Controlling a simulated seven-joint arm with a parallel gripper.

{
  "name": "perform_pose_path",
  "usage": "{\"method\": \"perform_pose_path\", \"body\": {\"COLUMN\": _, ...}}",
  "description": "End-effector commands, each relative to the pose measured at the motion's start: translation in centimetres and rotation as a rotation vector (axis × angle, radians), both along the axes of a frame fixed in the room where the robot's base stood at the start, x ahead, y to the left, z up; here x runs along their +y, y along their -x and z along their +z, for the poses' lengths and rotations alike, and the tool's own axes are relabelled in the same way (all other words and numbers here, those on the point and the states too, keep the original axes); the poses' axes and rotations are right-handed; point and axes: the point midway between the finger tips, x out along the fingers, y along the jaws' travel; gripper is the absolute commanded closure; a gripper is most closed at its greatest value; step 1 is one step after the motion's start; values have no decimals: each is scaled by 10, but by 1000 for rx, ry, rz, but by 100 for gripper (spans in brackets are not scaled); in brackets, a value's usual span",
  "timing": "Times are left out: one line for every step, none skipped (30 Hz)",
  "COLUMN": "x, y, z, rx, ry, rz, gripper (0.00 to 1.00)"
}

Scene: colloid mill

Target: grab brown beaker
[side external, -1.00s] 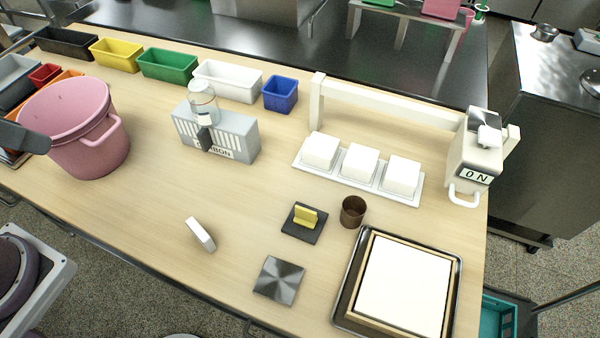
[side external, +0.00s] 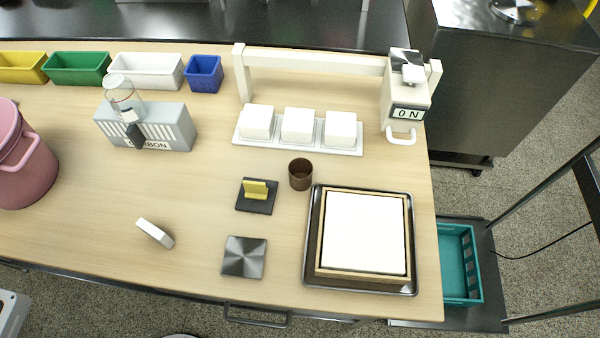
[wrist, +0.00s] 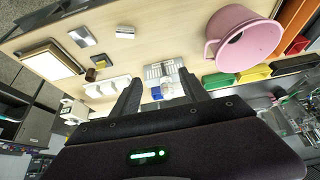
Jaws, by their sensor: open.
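The brown beaker (side external: 301,174) is a small dark cylinder, open at the top. It stands upright on the wooden table, left of the framed white slab's upper corner and in front of the white blocks. In the wrist view the beaker (wrist: 91,75) is small and off to the left. My gripper (wrist: 160,88) shows in the wrist view with its two dark fingers apart and nothing visible between them. It is well away from the beaker. My gripper is not visible in the side external view.
A tray with a wood-framed white slab (side external: 365,234) lies right of the beaker. A black pad with a yellow handle (side external: 256,193) is at its left. White blocks (side external: 297,125) and an "ON" device (side external: 407,95) stand behind. A pink pot (side external: 24,165) is far left.

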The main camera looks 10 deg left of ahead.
Motion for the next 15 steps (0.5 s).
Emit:
{"method": "perform_pose_path", "body": {"x": 0, "y": 0, "z": 0, "rx": 0, "ry": 0, "rz": 0, "gripper": 47}}
{"method": "perform_pose_path", "body": {"x": 0, "y": 0, "z": 0, "rx": 0, "ry": 0, "rz": 0, "gripper": 47}}
{"method": "perform_pose_path", "body": {"x": 0, "y": 0, "z": 0, "rx": 0, "ry": 0, "rz": 0, "gripper": 47}}
{"method": "perform_pose_path", "body": {"x": 0, "y": 0, "z": 0, "rx": 0, "ry": 0, "rz": 0, "gripper": 47}}
{"method": "perform_pose_path", "body": {"x": 0, "y": 0, "z": 0, "rx": 0, "ry": 0, "rz": 0, "gripper": 47}}
{"method": "perform_pose_path", "body": {"x": 0, "y": 0, "z": 0, "rx": 0, "ry": 0, "rz": 0, "gripper": 47}}
{"method": "perform_pose_path", "body": {"x": 0, "y": 0, "z": 0, "rx": 0, "ry": 0, "rz": 0, "gripper": 47}}
{"method": "perform_pose_path", "body": {"x": 0, "y": -2, "z": 0, "rx": -1, "ry": -1, "rz": -3, "gripper": 47}}
{"method": "perform_pose_path", "body": {"x": 0, "y": -9, "z": 1, "rx": -5, "ry": -7, "rz": -12, "gripper": 47}}
{"method": "perform_pose_path", "body": {"x": -1, "y": -18, "z": 2, "rx": -12, "ry": -15, "rz": -24, "gripper": 47}}
{"method": "perform_pose_path", "body": {"x": -2, "y": -31, "z": 3, "rx": -22, "ry": -26, "rz": -42, "gripper": 47}}
{"method": "perform_pose_path", "body": {"x": -6, "y": -55, "z": 3, "rx": -42, "ry": -42, "rz": -77, "gripper": 47}}
{"method": "perform_pose_path", "body": {"x": -10, "y": -77, "z": 2, "rx": -60, "ry": -57, "rz": -110, "gripper": 47}}
{"method": "perform_pose_path", "body": {"x": -17, "y": -100, "z": 0, "rx": -83, "ry": -70, "rz": -148, "gripper": 47}}
{"method": "perform_pose_path", "body": {"x": -30, "y": -132, "z": -5, "rx": -118, "ry": -86, "rz": -206, "gripper": 47}}
